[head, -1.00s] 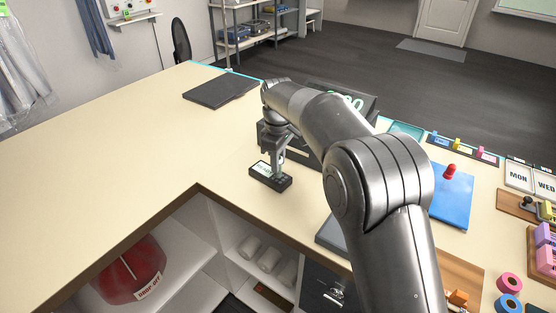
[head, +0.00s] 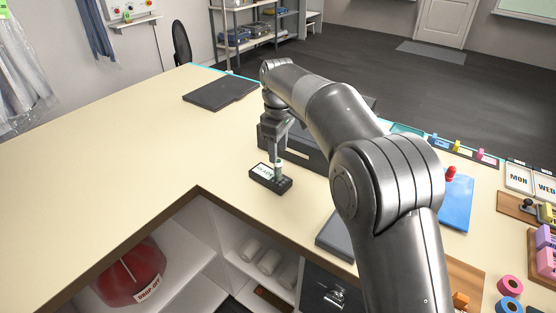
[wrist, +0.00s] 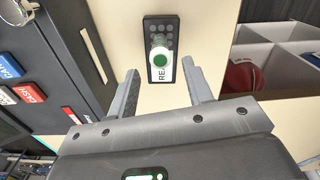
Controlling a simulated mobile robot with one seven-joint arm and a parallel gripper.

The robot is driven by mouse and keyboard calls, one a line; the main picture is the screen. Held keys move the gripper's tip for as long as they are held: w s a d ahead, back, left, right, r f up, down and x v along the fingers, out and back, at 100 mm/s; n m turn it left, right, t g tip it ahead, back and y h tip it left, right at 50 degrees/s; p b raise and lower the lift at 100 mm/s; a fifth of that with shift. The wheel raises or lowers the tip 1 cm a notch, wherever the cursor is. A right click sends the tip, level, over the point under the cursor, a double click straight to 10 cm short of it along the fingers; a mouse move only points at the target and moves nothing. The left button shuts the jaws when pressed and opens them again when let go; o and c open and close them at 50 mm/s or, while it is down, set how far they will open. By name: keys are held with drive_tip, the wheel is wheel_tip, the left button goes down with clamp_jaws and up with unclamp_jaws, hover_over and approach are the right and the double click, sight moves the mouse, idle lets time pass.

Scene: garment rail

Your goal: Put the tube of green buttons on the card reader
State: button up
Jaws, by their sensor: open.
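The card reader (head: 264,171) is a small black box with a pale screen and a keypad, lying on the cream counter near its inner corner. The tube of green buttons (head: 279,170) stands on the keypad end of the reader. In the wrist view the tube (wrist: 160,58) is seen from above, with a green centre and a pale rim, on the card reader (wrist: 161,27). My gripper (head: 278,150) is above the reader. In the wrist view its two fingers (wrist: 162,88) are wide apart, with nothing between them, and the tube lies just beyond their tips.
A dark till-like box (head: 305,150) stands close behind the reader. A dark flat pad (head: 222,91) lies farther back. Open shelves (head: 235,245) lie below the counter's inner edge. The counter to the left is clear.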

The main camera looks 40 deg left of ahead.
wheel_tip(320, 180, up, 7)
drive_tip(key=d+r+m+t, duration=0.1)
drive_tip(key=d+r+m, duration=0.2)
drive_tip(key=d, duration=0.8)
drive_tip(key=d+r+m+t+y, duration=0.1)
drive_tip(key=d+r+m, duration=0.2)
drive_tip(key=d, duration=0.8)
drive_tip(key=d+r+m+t, duration=0.1)
drive_tip(key=d+r+m, duration=0.2)
drive_tip(key=d, duration=0.7)
drive_tip(key=s+d+f+m+t, duration=0.1)
drive_tip(key=s+d+f+m, duration=0.2)
drive_tip(key=s+d, duration=0.3)
drive_tip(key=s+d+f+m, duration=0.4)
drive_tip(key=s+d, duration=0.3)
drive_tip(key=d, duration=0.1)
drive_tip(key=s+d+f+m+t+h, duration=0.1)
drive_tip(key=s+d+f+m, duration=0.2)
drive_tip(key=s+d, duration=0.3)
drive_tip(key=shift+s+d+f+m+t, duration=0.3)
drive_tip(key=shift+d+m, duration=0.1)
drive_tip(key=shift+d, duration=0.6)
drive_tip(key=shift+r, duration=0.1)
